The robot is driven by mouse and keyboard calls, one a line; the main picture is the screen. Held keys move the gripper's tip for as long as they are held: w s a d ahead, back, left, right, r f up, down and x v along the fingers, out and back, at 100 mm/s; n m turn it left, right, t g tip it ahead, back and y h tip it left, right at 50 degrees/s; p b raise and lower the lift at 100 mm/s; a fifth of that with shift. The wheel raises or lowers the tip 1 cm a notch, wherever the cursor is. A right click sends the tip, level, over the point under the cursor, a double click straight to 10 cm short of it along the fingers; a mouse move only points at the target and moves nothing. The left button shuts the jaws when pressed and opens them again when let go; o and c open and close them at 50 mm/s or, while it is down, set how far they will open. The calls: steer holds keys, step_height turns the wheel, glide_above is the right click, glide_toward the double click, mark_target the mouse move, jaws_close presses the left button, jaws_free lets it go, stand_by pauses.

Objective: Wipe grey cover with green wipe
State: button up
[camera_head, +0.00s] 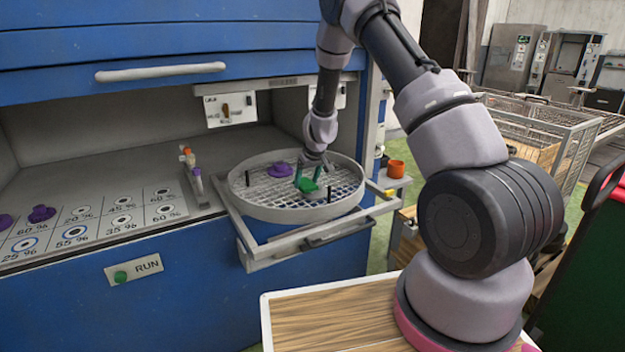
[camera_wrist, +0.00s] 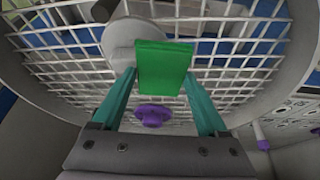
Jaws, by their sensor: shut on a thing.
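My gripper (camera_head: 308,180) is over the round wire-mesh turntable basket (camera_head: 262,208), pointing down. Its teal fingers (camera_wrist: 160,82) are shut on the green wipe (camera_wrist: 165,68), a small flat block that also shows in the head view (camera_head: 306,187). A round grey cover (camera_wrist: 118,38) lies on the mesh in the wrist view, beside and partly behind the wipe. I cannot tell whether the wipe touches it. In the head view I cannot make out the cover clearly.
A purple knobbed piece (camera_head: 279,169) lies on the mesh, and shows between my fingers in the wrist view (camera_wrist: 152,115). The basket's raised rim surrounds the work area. A blue cabinet (camera_head: 150,290) and a labelled panel (camera_head: 95,222) stand left. An orange cup (camera_head: 396,168) is at right.

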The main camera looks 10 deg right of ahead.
steer(key=shift+s+a+f, duration=0.15)
steer(key=shift+s+a, duration=0.15)
steer(key=shift+a, duration=0.35)
steer(key=shift+w+r, duration=0.1)
steer(key=shift+r, duration=4)
